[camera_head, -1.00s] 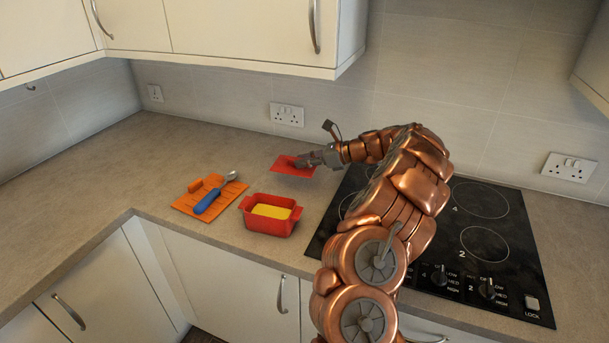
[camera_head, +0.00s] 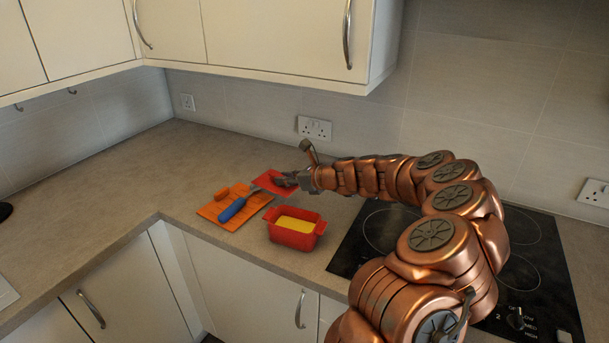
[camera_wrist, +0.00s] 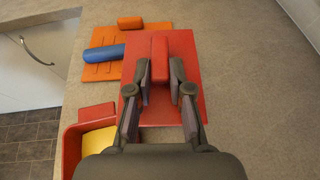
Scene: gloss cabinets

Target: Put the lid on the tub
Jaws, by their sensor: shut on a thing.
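The lid (camera_head: 268,180) is a flat red plate with a raised red bar handle. My gripper (camera_head: 287,180) is shut on that handle, one finger on each side, as the wrist view (camera_wrist: 160,75) shows. The lid (camera_wrist: 192,104) is level and appears to be held above the counter; its exact height is hard to tell. The tub (camera_head: 297,239) is a red open box with end handles and yellow contents (camera_head: 294,225). It stands on the counter in front of the lid, and shows at the lower left in the wrist view (camera_wrist: 70,150).
The black hob (camera_head: 350,250) is to the right. Wall cabinets (camera_head: 270,35) hang above. The counter is clear at the left.

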